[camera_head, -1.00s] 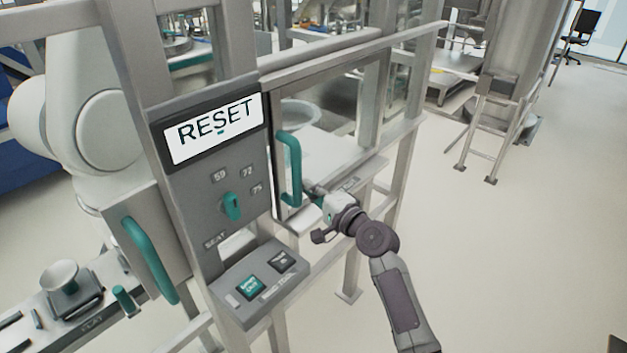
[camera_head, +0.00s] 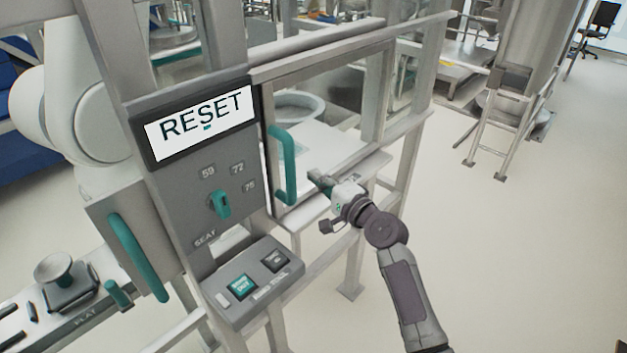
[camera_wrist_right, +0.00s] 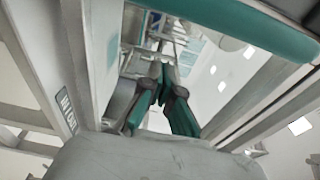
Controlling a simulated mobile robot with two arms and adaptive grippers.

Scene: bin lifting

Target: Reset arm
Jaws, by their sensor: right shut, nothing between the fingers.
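A grey control panel (camera_head: 190,185) stands left of centre in the head view, with a screen (camera_head: 203,122) reading RESET. Below the screen is a teal rotary knob (camera_head: 220,204) among the labels 59, 72 and 75. A box with a teal button (camera_head: 240,287) and a dark button (camera_head: 275,261) juts out beneath. A teal door handle (camera_head: 283,165) is right of the panel. My right gripper (camera_head: 316,176) is shut and empty, just right of the handle and apart from it. In the right wrist view its fingers (camera_wrist_right: 160,88) meet, with a teal bar above. My left gripper is not in view.
A glazed metal frame (camera_head: 345,95) encloses a round bowl (camera_head: 298,105) behind the door. A second teal handle (camera_head: 138,257) and a bench with a knob-topped fixture (camera_head: 62,283) are at lower left. Open floor (camera_head: 510,260) lies to the right.

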